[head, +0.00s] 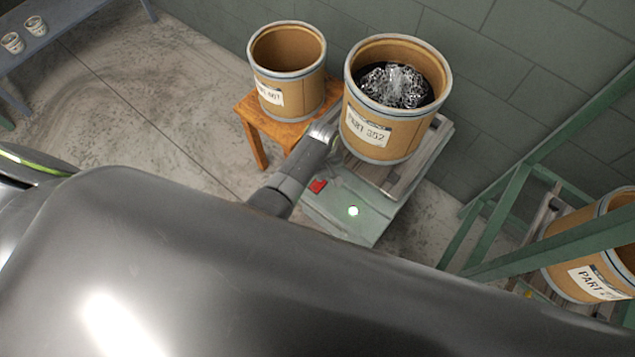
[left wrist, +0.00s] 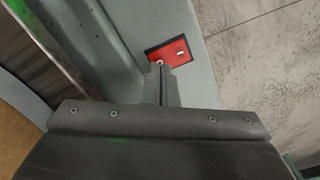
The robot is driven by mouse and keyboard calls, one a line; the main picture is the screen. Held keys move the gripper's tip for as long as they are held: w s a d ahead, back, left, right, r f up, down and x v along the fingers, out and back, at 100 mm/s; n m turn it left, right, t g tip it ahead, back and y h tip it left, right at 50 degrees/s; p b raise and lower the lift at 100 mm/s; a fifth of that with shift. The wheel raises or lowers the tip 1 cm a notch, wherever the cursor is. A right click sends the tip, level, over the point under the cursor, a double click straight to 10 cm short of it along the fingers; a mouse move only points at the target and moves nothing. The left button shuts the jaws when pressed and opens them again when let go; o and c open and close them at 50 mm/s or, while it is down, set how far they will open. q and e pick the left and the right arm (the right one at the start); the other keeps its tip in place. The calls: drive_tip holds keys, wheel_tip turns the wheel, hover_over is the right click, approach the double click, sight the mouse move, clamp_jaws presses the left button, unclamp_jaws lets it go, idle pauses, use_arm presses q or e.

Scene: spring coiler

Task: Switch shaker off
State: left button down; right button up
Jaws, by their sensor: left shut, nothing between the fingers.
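The shaker (head: 345,217) is a grey-green machine with a drum (head: 372,127) labelled PART 352 on its deck, holding shiny metal pieces. A small pale round part shows right at the tips. I cannot tell whether they touch it. My right gripper is out of view.
A second drum (head: 287,68) stands on a wooden stool (head: 256,122) left of the shaker. A green metal frame (head: 484,211) and another drum (head: 591,250) are at the right. A wall lies behind. Open concrete floor (head: 150,100) spreads to the left.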

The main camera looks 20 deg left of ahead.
use_arm(q)
drive_tip(key=shift+f+b, duration=0.7)
drive_tip(key=shift+f, duration=0.25)
idle(0.7)
wheel_tip(320, 180, up, 7)
drive_tip(key=p, duration=0.8)
drive_tip(key=shift+r, duration=0.1)
drive_tip(key=shift+a, duration=0.1)
idle(0.4)
